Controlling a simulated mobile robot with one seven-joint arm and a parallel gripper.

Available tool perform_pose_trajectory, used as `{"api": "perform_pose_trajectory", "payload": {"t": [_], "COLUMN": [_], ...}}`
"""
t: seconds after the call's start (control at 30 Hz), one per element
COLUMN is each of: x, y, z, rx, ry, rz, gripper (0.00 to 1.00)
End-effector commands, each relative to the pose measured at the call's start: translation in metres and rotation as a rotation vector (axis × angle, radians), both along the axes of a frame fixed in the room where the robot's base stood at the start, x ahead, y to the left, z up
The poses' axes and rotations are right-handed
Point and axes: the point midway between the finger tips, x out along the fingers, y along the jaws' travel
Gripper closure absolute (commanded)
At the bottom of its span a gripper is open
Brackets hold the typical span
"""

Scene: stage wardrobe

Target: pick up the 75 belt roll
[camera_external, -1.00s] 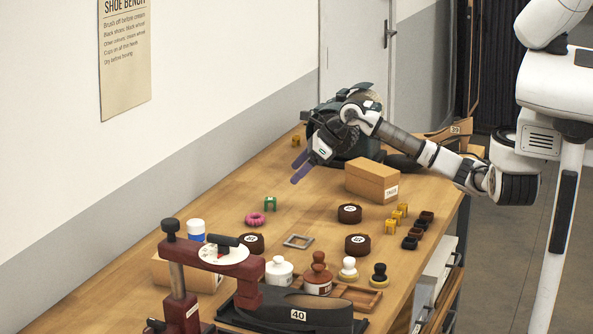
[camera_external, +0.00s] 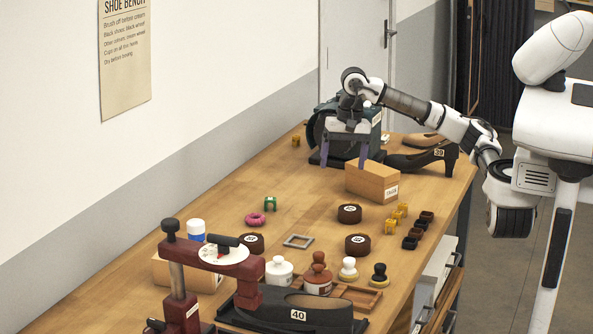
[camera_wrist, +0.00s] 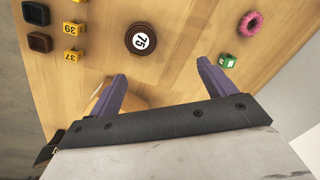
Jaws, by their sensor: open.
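The 75 belt roll is a dark brown coil with a white label reading 75 in the wrist view (camera_wrist: 141,40), lying flat on the bench. It appears to be the rearmost brown roll (camera_external: 349,213) in the external view. My gripper (camera_external: 344,162) is open and empty, pointing down above the back of the bench, apart from the roll. In the wrist view my gripper's purple fingers (camera_wrist: 174,70) are spread, with the roll beyond them and left of their middle.
A cardboard box (camera_external: 371,181) stands just below and beside my gripper. Two similar rolls (camera_external: 357,244) (camera_external: 251,244) lie nearer the front. Yellow blocks (camera_wrist: 73,42), a green block (camera_wrist: 228,61) and a pink ring (camera_wrist: 250,23) flank the 75 roll. A grinder-like machine (camera_external: 316,130) stands behind.

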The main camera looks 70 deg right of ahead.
Motion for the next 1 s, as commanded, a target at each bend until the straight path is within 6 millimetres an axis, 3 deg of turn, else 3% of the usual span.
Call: {"api": "perform_pose_trajectory", "payload": {"t": [0.1, 0.3, 0.7, 1.0], "x": [-0.016, -0.027, -0.027, -0.026], "y": [0.001, 0.001, 0.002, 0.002], "z": [0.004, 0.006, -0.063, -0.086], "rx": [-0.055, -0.077, -0.075, -0.074], "ry": [0.055, 0.095, 0.094, 0.093], "rz": [0.188, 0.319, 0.320, 0.319], "gripper": [0.17, 0.17, 0.17, 0.17]}}
